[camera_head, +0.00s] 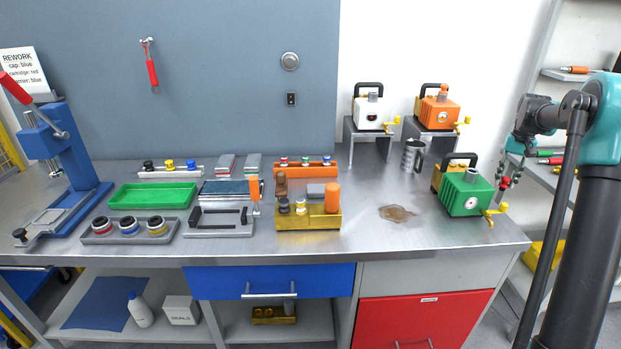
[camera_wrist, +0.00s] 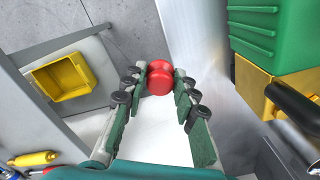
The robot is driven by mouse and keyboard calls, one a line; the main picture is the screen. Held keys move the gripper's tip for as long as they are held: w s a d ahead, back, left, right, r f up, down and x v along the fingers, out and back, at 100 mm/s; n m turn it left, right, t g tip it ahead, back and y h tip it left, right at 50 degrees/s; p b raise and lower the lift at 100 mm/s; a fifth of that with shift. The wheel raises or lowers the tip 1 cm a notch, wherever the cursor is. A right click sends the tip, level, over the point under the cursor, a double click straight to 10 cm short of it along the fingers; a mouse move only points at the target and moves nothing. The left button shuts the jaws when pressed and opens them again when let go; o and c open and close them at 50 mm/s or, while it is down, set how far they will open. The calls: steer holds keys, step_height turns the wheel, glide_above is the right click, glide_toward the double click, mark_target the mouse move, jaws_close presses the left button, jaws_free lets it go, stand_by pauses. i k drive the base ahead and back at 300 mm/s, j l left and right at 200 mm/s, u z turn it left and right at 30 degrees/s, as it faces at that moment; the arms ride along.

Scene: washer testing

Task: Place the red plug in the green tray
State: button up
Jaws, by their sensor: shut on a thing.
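The red plug (camera_wrist: 160,78) is held between the fingertips of my gripper (camera_wrist: 158,84) in the wrist view. The green tray (camera_head: 153,196) lies flat and empty on the left part of the bench, far from my gripper.
The green pump unit (camera_head: 467,192) stands close to my gripper and also fills the wrist view's upper right (camera_wrist: 278,38). White (camera_head: 369,110) and orange (camera_head: 437,108) units stand on risers behind. A brass fixture (camera_head: 309,217) and a cartridge rack (camera_head: 130,230) stand nearer the tray.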

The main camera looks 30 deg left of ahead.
mark_target(154, 199)
steer(key=k+j+z, duration=0.25)
steer(key=k+j, duration=0.15)
steer(key=k+j+z, duration=0.25)
steer(key=k+j, duration=0.2)
steer(key=j+u, duration=0.2)
steer(key=j, duration=0.25)
steer(key=j+u, duration=0.25)
steer(key=i+u, duration=0.25)
steer(key=k+j, duration=0.15)
steer(key=j, duration=0.25)
steer(key=k+j+u, duration=0.1)
steer(key=j, duration=0.35)
steer(key=k+j, duration=0.15)
steer(key=j, duration=0.3)
